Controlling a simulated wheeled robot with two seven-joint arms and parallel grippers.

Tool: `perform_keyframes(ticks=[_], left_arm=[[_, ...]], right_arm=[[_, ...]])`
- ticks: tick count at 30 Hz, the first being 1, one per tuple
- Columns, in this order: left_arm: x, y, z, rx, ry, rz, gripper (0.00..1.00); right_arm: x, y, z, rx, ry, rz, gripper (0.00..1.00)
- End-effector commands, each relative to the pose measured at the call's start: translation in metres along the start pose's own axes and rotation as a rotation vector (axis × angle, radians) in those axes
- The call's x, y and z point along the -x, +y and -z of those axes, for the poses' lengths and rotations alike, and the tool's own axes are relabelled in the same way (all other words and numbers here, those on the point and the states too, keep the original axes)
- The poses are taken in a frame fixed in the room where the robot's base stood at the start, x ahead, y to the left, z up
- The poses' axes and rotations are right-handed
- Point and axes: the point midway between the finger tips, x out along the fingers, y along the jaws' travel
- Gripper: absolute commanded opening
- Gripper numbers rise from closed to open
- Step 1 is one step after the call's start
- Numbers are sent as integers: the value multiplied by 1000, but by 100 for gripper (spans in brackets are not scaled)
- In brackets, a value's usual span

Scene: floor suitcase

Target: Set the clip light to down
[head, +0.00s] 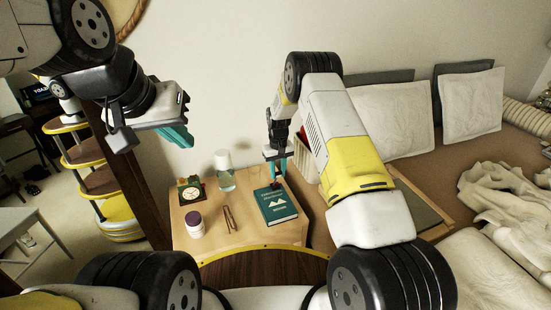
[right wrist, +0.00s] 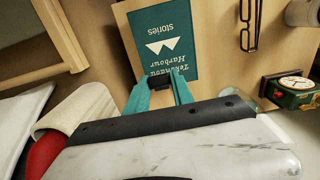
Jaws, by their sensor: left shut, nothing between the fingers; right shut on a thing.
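My right gripper (head: 276,166) points down over the green book (head: 279,208) on the small wooden table. In the right wrist view its teal fingers (right wrist: 160,88) are shut on a small black piece, which looks like the clip light (right wrist: 159,81), at the book's edge. The fingers hide much of it, and I cannot tell its angle or whether it is clipped to the book. My left gripper (head: 177,136) is shut and empty, raised at the left, well away from the table.
On the table (head: 240,236) stand a purple-lidded jar (head: 195,224), a pair of glasses (head: 230,219), a green clock (head: 190,192) and a clear bottle (head: 225,177). A bed (head: 430,160) with pillows is at the right. A tiered shelf (head: 95,182) stands left.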

Motion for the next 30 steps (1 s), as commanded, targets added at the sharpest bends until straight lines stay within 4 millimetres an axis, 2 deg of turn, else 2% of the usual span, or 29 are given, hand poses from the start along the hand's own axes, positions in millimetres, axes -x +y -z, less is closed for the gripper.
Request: perform_keyframes(ticks=[18,30], left_arm=[[0,0,0,0,0,0,0],[0,0,0,0,0,0,0]], right_arm=[[0,0,-2,0,9,0,0],[-12,0,-26,-1,184,1,0]])
